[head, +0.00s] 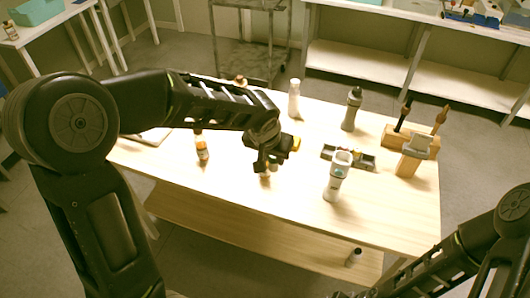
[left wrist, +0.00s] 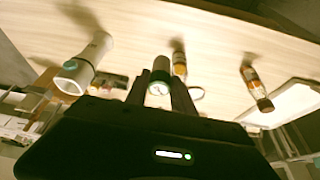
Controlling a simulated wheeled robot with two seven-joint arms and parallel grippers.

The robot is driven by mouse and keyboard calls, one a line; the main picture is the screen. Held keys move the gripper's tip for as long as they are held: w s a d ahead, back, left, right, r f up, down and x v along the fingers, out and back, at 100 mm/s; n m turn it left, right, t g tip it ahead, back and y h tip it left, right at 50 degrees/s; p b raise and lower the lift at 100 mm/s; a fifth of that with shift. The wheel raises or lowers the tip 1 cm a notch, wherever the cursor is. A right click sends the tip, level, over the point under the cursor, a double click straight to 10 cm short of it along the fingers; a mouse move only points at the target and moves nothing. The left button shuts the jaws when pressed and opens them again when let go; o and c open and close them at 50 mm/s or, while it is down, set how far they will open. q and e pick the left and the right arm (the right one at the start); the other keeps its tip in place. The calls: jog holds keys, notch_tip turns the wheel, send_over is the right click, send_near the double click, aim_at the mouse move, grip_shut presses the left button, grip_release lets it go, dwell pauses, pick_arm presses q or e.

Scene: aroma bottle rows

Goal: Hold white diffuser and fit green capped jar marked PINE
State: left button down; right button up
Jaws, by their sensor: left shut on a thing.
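The white diffuser (head: 337,178) stands upright on the table right of centre, with an open round top and a dark marking on its front. It also shows at the left of the left wrist view (left wrist: 88,62). My left gripper (head: 265,162) is shut on the green capped jar, left of the diffuser and apart from it. The jar (left wrist: 160,78) shows between the fingers in the left wrist view, with a green band and pale round end; its PINE marking cannot be read. In the head view the gripper mostly hides it. My right gripper is out of view.
An amber bottle (head: 202,150) stands left of my gripper. A white bottle (head: 294,100) and a grey bottle (head: 351,110) stand behind. A dark tray (head: 364,162) lies behind the diffuser, and a wooden block with tools (head: 398,138) stands right. The table's front is clear.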

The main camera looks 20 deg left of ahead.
pick_arm(q)
jog(key=w+d+r, duration=0.2)
jog(key=d, duration=0.3)
jog(key=w+d+r+m, duration=0.1)
jog(key=w+d+r, duration=0.1)
jog(key=d, duration=0.3)
jog(key=w+d+r+m+h, duration=0.1)
jog(key=w+d+r, duration=0.1)
jog(key=d, duration=0.3)
jog(key=shift+w+d+r, duration=0.15)
jog(key=shift+w+d, duration=0.15)
jog(key=shift+w, duration=0.1)
jog(key=r, duration=0.1)
jog(key=d+r, duration=0.1)
jog(key=r, duration=0.1)
jog(key=w+d+r, duration=0.1)
jog(key=r, duration=0.1)
jog(key=shift+f, duration=0.15)
jog(key=shift+f, duration=1.9)
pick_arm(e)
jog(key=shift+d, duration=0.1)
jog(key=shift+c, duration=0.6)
